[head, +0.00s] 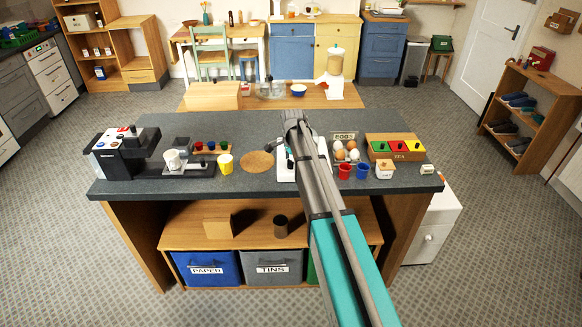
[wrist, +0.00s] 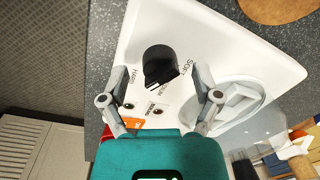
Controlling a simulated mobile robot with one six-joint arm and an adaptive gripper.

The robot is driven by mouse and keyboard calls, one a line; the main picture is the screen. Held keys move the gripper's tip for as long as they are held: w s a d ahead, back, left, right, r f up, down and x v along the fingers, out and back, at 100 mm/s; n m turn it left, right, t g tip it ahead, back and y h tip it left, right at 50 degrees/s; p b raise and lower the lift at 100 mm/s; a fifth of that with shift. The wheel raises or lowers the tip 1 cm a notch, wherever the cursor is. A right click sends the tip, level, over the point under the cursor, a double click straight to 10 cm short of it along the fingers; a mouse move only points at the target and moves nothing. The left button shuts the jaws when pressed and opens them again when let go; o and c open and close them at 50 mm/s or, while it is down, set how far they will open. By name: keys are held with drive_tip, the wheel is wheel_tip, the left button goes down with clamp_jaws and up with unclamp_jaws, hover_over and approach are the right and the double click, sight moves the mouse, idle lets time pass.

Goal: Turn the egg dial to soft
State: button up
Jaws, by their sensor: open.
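The egg cooker is a white device on the dark counter, mostly hidden behind my arm in the head view (head: 285,172). In the wrist view its white top (wrist: 235,45) carries a black egg dial (wrist: 159,63), with "HARD" printed on the left and "SOFT" on the right; smaller lettering between them is hard to read. My gripper (wrist: 161,72) is open, with one finger on each side of the dial. Visible gaps separate the fingers from it.
A round cork mat (head: 258,162) lies left of the cooker. An egg tray (head: 345,152), red (head: 345,171) and blue cups (head: 362,171), and a wooden tea box (head: 398,154) stand to the right. A coffee machine (head: 120,152) is at the far left.

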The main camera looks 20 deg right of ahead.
drive_tip(key=shift+f, duration=0.3)
clamp_jaws()
idle(0.5)
